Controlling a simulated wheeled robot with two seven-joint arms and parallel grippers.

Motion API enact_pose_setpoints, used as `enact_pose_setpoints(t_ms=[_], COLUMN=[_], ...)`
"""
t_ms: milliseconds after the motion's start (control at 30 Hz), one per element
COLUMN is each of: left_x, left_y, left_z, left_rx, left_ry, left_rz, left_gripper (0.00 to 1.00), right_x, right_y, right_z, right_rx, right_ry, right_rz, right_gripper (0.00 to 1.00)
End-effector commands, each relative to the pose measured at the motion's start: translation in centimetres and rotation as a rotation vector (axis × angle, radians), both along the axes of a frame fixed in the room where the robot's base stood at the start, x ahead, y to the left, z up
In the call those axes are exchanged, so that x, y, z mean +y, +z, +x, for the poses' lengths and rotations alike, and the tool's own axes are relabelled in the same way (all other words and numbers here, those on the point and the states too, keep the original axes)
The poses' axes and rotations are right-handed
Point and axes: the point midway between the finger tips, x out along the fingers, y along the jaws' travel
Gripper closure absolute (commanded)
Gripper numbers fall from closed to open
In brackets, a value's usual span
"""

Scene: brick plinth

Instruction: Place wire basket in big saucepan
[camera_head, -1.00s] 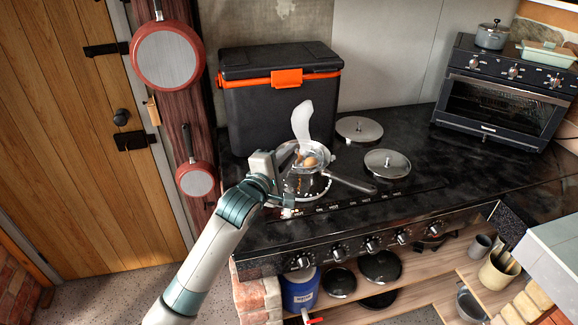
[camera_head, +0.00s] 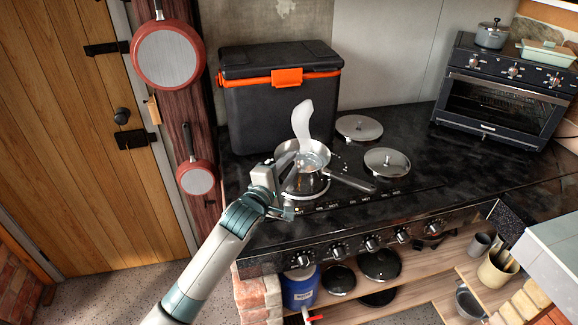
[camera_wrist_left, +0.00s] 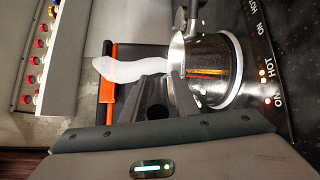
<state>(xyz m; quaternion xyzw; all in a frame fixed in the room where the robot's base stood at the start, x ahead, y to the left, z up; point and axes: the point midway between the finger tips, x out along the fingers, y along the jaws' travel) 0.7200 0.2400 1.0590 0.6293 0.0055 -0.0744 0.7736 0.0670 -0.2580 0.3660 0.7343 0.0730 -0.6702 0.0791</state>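The big saucepan (camera_head: 325,178) is a shiny steel pan on the left part of the hob, its handle pointing right and forward. It also shows in the wrist view (camera_wrist_left: 222,65), with an orange-brown reflection on its side. I cannot make out the wire basket clearly; small, faint details show inside the pan, too small to name. My left gripper (camera_head: 289,172) is at the pan's left side, its fingers close to the rim. In the wrist view its dark fingers (camera_wrist_left: 165,92) reach toward the pan; their gap is unclear. My right gripper is out of view.
A white, curved shape (camera_head: 302,118) stands above the pan. A black cool box (camera_head: 285,115) with an orange latch is behind it. An oven (camera_head: 500,100) stands at the far right.

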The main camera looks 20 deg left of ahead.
Motion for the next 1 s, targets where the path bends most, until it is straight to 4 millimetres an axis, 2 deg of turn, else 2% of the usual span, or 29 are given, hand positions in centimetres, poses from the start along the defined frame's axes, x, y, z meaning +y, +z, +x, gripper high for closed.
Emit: enact_pose_setpoints(t_ms=[400,567,767,1000], left_x=[0.0,0.1,0.4,0.8], left_y=[0.4,0.3,0.4,0.8], left_z=[0.0,-1.0,-3.6,-7.8], left_rx=[-0.002,-0.002,-0.001,-0.001], left_ry=[0.000,0.000,0.000,-0.001], left_rz=[0.002,-0.001,-0.001,-0.002], left_gripper=[0.67,0.67,0.67,0.67], right_x=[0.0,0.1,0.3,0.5], right_y=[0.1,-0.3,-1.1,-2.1], right_z=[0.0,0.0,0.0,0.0], right_rx=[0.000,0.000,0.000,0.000], right_ry=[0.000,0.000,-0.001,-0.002], right_rz=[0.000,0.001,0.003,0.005], right_gripper=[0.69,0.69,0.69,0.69])
